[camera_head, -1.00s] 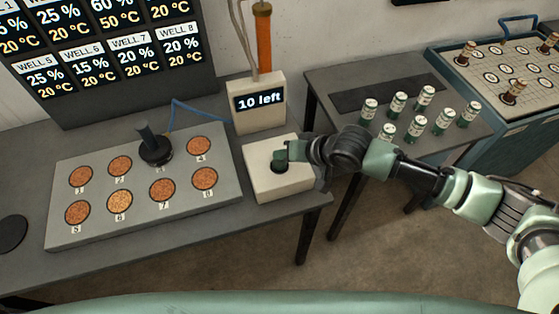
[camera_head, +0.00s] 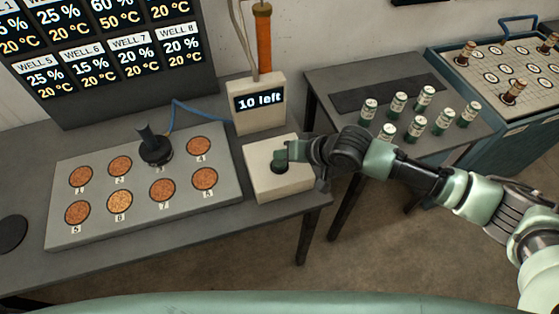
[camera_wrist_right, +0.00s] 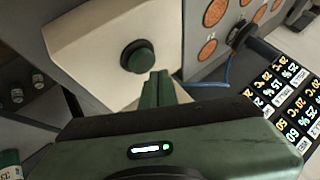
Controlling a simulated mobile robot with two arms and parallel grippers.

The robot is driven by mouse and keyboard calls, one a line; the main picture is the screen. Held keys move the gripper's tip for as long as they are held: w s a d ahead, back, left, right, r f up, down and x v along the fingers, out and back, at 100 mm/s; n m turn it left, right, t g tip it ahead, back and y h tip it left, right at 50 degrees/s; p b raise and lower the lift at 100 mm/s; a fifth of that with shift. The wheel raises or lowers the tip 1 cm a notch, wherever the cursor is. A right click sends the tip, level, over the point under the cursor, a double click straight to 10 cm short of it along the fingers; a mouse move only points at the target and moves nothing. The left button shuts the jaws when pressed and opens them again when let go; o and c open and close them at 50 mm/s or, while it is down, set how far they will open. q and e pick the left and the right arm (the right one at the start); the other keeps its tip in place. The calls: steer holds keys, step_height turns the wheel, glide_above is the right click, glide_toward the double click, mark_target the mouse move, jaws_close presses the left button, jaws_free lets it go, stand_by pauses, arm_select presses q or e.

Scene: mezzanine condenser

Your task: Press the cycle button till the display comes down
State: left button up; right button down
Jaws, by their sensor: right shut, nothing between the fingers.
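The cycle button is a dark green round button (camera_wrist_right: 138,57) in a black collar on a cream box (camera_head: 262,184) at the table's right end. In the head view my right gripper (camera_head: 284,154) covers part of it. In the right wrist view the shut green fingertips (camera_wrist_right: 157,80) are empty and close to the button; I cannot tell whether they touch it. My left gripper is not in view.
A grey plate (camera_head: 100,222) with several numbered wells and a black upright handle (camera_head: 154,147) stands to the left. A large readout board (camera_head: 105,60) is behind it. Several green-labelled vials (camera_head: 417,128) stand on the side table, near a blue cart (camera_head: 470,70).

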mark_target(282, 164)
steer(key=shift+f, duration=0.1)
stand_by(0.4)
steer(key=shift+f, duration=0.35)
steer(key=shift+f, duration=0.65)
stand_by(0.6)
steer(key=shift+r, duration=0.1)
steer(key=shift+r+p, duration=1)
step_height(282, 164, up, 5)
steer(key=p, duration=0.5)
steer(key=shift+r, duration=0.1)
